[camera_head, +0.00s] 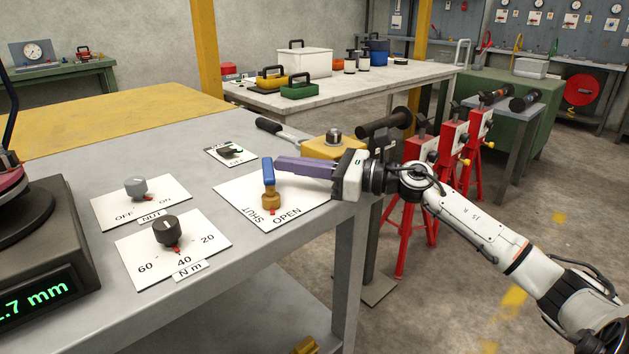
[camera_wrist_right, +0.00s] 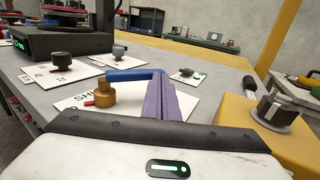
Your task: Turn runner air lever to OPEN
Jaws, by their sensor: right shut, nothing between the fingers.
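The runner air lever has a blue handle (camera_head: 268,170) on a brass body (camera_head: 271,200), mounted on a white plate (camera_head: 232,196) printed SHUT and OPEN. The handle points toward the plate's far side, away from the lettering. A small red mark shows at the brass foot, between the two words. My right gripper (camera_head: 277,166) has purple fingers, shut and empty, coming from the right with tips at the handle. In the right wrist view the fingertips (camera_wrist_right: 159,78) are at the free end of the blue handle (camera_wrist_right: 133,75); contact is unclear. My left gripper is not in view.
A grey NUT knob (camera_head: 136,187) and a black N m knob (camera_head: 167,231) stand on plates to the left. A small black switch (camera_head: 230,151) lies behind. A yellow block (camera_head: 328,147) is at the table's far right edge. A dial display unit (camera_head: 50,260) is at far left.

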